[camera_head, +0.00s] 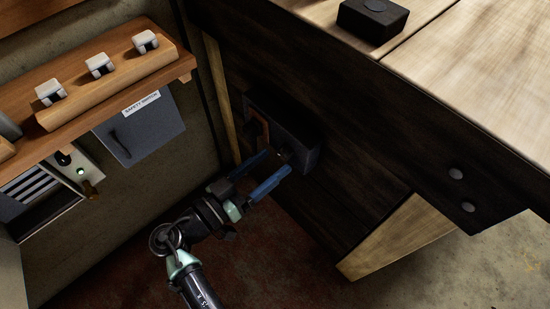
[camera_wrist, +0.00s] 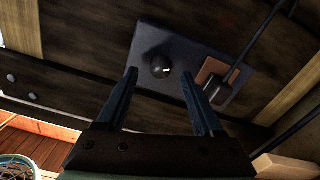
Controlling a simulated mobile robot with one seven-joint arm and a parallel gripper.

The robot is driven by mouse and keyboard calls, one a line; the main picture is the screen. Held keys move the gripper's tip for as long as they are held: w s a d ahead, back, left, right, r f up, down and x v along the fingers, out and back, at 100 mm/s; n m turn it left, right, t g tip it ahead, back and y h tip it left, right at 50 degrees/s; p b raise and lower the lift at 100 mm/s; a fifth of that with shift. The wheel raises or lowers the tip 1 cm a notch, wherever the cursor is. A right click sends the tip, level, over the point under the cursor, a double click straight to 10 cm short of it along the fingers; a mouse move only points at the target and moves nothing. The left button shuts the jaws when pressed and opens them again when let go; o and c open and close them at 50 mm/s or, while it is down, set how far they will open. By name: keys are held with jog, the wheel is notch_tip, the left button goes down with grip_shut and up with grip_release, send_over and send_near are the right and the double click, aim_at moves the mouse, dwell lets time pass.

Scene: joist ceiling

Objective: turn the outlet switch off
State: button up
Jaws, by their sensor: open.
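The outlet box (camera_head: 292,118) is a dark box fixed to the dark side panel of the wooden bench. In the wrist view its grey face plate (camera_wrist: 190,50) carries a round black switch knob (camera_wrist: 158,64) with a small light mark on its right side. To the right of the knob is a brown socket (camera_wrist: 208,68) with a black plug (camera_wrist: 222,90) and cord. My gripper (camera_head: 281,161) is open in front of the box. In the wrist view my gripper (camera_wrist: 158,72) has one blue finger on each side of the knob; contact cannot be told. The knob is not clear in the head view.
The bench top (camera_head: 470,80) overhangs above, with a small black box (camera_head: 372,20) on it. At the left are a wooden shelf (camera_head: 115,70) with several white-topped pieces and a grey safety switch box (camera_head: 142,128). Floor is open below.

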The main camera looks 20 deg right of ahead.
jog(key=shift+x, duration=1.1)
jog(key=shift+a, duration=0.1)
grip_shut()
